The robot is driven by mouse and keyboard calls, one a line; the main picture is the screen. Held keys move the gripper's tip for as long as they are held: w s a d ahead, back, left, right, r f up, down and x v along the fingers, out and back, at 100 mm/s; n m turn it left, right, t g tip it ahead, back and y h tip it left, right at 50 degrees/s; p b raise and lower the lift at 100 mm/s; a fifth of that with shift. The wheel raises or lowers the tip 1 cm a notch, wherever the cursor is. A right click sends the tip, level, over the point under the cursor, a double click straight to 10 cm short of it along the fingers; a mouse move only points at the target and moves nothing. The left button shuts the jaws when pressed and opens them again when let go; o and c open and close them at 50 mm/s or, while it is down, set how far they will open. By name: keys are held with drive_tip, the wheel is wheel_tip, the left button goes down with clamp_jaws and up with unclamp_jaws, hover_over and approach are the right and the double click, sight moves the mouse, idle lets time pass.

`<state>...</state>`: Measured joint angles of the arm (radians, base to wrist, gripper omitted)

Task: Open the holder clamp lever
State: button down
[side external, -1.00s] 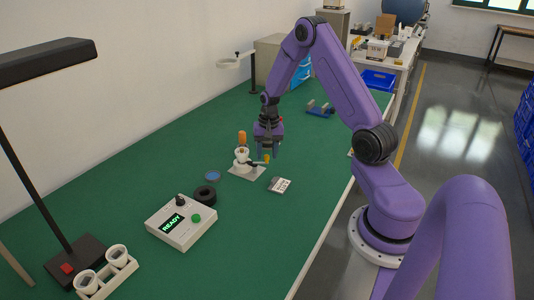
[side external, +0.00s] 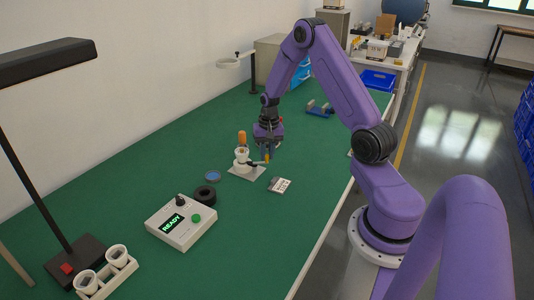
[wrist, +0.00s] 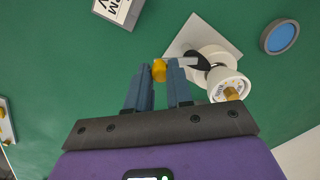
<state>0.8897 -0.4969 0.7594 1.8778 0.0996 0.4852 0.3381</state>
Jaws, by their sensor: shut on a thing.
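The bulb holder (side external: 242,158) is a white cup on a pale square base plate (side external: 246,173) on the green bench; it also shows in the wrist view (wrist: 223,84). Its clamp lever (wrist: 188,62) is a pale bar reaching out sideways to a yellow knob (wrist: 159,71) at its end. My gripper (wrist: 160,74) is shut on the lever's knob, with a blue-grey finger on each side of it. In the side external view my gripper (side external: 267,154) points down beside the holder. A gold-coloured tip (wrist: 232,94) shows in the cup.
A labelled card or box (side external: 279,185) lies just in front of the holder. A blue disc (side external: 212,177), a black ring (side external: 205,192) and a tester reading READY (side external: 181,222) stand to the left.

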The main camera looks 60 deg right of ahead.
drive_tip(key=n, duration=0.1)
drive_tip(key=w+d+n, duration=0.1)
drive_tip(key=n, duration=0.3)
drive_tip(key=shift+w+d, duration=0.15)
drive_tip(key=shift+w, duration=0.1)
drive_tip(key=n, duration=0.2)
drive_tip(key=w+n, duration=0.1)
drive_tip(key=shift+w+d, duration=0.1)
drive_tip(key=shift+d, duration=0.15)
drive_tip(key=shift+w+n, duration=0.3)
drive_tip(key=shift+n, duration=0.5)
drive_tip(key=shift+w+n, duration=0.25)
drive_tip(key=shift+n, duration=0.55)
drive_tip(key=c, duration=1)
unclamp_jaws()
drive_tip(key=r, duration=1.1)
drive_tip(key=d+r, duration=0.1)
drive_tip(key=r, duration=0.5)
drive_tip(key=shift+w+r, duration=0.1)
drive_tip(key=shift+r, duration=0.15)
